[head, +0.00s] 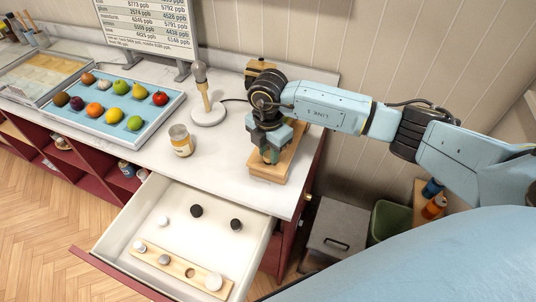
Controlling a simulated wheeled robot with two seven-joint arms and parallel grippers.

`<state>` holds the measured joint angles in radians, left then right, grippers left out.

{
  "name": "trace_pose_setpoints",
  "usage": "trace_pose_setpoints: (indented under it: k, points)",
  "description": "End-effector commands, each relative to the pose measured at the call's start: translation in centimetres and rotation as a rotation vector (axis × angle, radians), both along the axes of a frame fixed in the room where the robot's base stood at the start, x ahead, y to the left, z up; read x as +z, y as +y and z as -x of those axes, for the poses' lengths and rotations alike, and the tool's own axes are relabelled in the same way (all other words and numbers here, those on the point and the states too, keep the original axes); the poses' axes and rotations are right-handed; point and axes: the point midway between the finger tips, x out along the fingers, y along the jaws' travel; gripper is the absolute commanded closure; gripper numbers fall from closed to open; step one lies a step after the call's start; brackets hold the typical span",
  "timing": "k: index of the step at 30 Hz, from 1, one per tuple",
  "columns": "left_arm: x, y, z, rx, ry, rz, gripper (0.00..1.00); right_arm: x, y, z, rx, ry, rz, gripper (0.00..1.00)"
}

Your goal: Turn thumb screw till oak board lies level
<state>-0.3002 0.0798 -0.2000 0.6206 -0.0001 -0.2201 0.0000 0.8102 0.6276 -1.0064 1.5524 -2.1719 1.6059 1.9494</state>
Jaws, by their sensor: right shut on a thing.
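The oak board (288,166) lies on the white counter near its right end, under my right gripper. Whether it is level cannot be told from this view. My right gripper (270,155) points down at the near part of the board and is shut on the thumb screw, which its fingers almost wholly hide. My left gripper is not in view.
An open drawer (154,212) juts out below the counter, holding a wooden strip with knobs and several loose knobs. A jar (181,140), a microphone-like stand (208,112) and a blue fruit tray (160,118) stand to the left. A grey box (338,228) and green bin (390,220) are at right.

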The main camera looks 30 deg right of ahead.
Motion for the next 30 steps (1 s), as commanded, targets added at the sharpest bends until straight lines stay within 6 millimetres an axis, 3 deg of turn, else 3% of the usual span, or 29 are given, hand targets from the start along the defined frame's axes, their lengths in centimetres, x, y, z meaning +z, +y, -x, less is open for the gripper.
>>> trace_pose_setpoints:
  k: [30]
  points:
    - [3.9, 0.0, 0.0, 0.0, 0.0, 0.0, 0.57, 0.1, 0.0, 0.1, -0.527, -0.001, -0.002, 0.94]
